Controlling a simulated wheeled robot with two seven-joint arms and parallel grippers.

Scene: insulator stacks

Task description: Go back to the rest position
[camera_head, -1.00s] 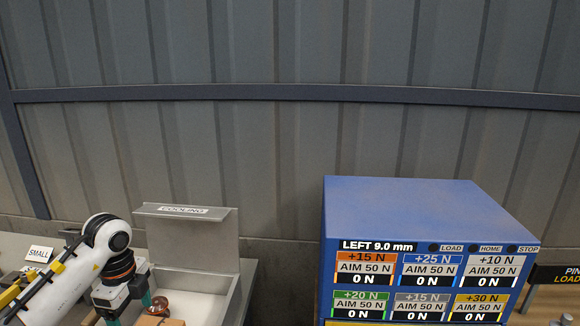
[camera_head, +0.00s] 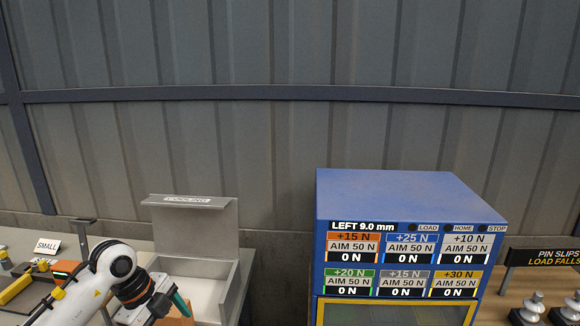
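My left gripper (camera_head: 180,304) is at the lower left, at the end of my white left arm, in front of the grey lidded cooling box (camera_head: 238,285). One teal finger shows clearly. The other is not clear, so I cannot tell whether it is open or shut. An orange-brown block (camera_head: 186,318) shows just below the finger; I cannot tell whether they touch. My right gripper is not in view.
A blue load cabinet (camera_head: 410,190) reading 0 N on all panels stands right of centre. Grey insulator stacks (camera_head: 535,303) stand at the lower right by a black sign (camera_head: 545,257). A SMALL label (camera_head: 47,245) stands at left. A gap separates box and cabinet.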

